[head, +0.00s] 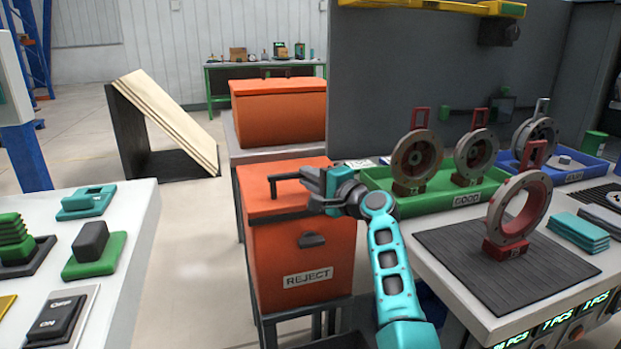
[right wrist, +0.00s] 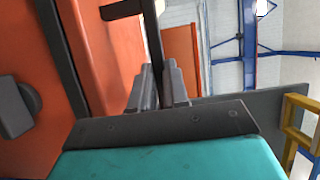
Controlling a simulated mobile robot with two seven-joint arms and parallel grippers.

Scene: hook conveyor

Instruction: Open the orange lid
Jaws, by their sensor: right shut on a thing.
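The orange bin marked REJECT (head: 307,258) stands in the middle of the head view. Its orange lid (head: 262,199) lies over the top and looks closed. A black bar handle (head: 287,177) sits on the lid and also shows in the right wrist view (right wrist: 153,38). My right gripper (head: 316,182) is over the lid, shut on the handle near its right end. In the right wrist view its grey fingers (right wrist: 160,88) close around the bar. The gripper hides the right part of the handle and lid. My left gripper is not in view.
Another orange box (head: 279,112) stands just behind the bin. To the right, a table holds a green tray (head: 437,207) with ring-shaped parts and a dark ribbed mat (head: 465,262). A white control table (head: 130,235) stands on the left, with free floor between it and the bin.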

